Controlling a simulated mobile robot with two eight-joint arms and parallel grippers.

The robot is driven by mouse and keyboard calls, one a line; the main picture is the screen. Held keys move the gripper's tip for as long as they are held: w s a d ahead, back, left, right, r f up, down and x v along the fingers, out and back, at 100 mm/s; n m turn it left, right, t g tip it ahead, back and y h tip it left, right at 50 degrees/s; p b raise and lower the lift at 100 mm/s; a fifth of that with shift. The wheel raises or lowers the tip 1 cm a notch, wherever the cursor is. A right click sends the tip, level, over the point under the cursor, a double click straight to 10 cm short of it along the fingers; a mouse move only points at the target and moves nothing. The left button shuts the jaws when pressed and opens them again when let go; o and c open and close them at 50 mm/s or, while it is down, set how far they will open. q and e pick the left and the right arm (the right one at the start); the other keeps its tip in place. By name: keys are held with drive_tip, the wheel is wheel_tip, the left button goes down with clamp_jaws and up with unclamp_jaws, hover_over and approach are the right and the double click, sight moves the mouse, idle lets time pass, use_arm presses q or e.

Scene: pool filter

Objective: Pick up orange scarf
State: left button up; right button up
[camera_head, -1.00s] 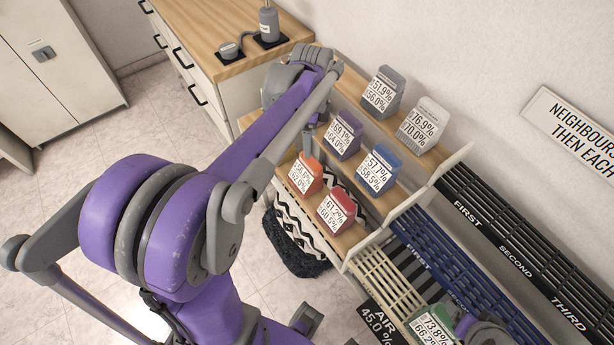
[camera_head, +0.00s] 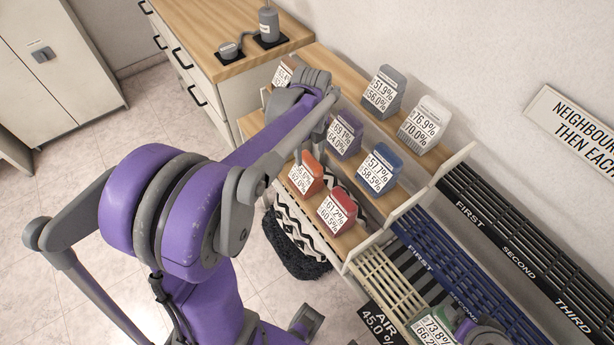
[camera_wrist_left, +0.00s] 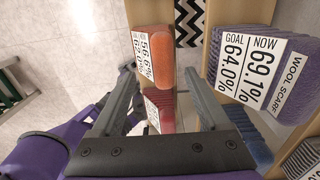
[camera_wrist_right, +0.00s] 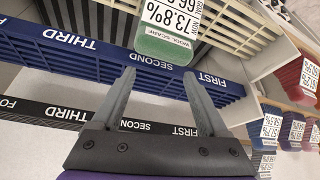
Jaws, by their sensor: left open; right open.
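The orange scarf (camera_head: 306,175), a folded block with a white label reading 56.6% and 62.0%, sits on the lower wooden shelf. My left gripper (camera_head: 297,150) is just above it, partly hidden by my own arm in the head view. In the left wrist view the orange scarf (camera_wrist_left: 164,55) lies between and beyond the two spread fingers (camera_wrist_left: 163,75). The gripper is open and empty; I cannot tell whether a finger touches the scarf. In the right wrist view my right gripper (camera_wrist_right: 157,85) is open and empty, below a green scarf (camera_wrist_right: 165,45).
A red scarf (camera_head: 338,210) stands close beside the orange one. Purple (camera_head: 345,135), blue (camera_head: 380,170) and grey (camera_head: 385,90) scarves stand on the shelves behind. Slatted racks (camera_head: 460,265) lie to the right. A wooden-topped cabinet (camera_head: 205,30) stands at the back left.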

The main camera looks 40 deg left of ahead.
sight(311, 160)
use_arm(q)
drive_tip(key=f, duration=0.4)
drive_tip(key=shift+w+a+f, duration=0.1)
drive_tip(key=shift+w+f, duration=0.1)
drive_tip(key=shift+f, duration=0.2)
clamp_jaws()
idle(1.0)
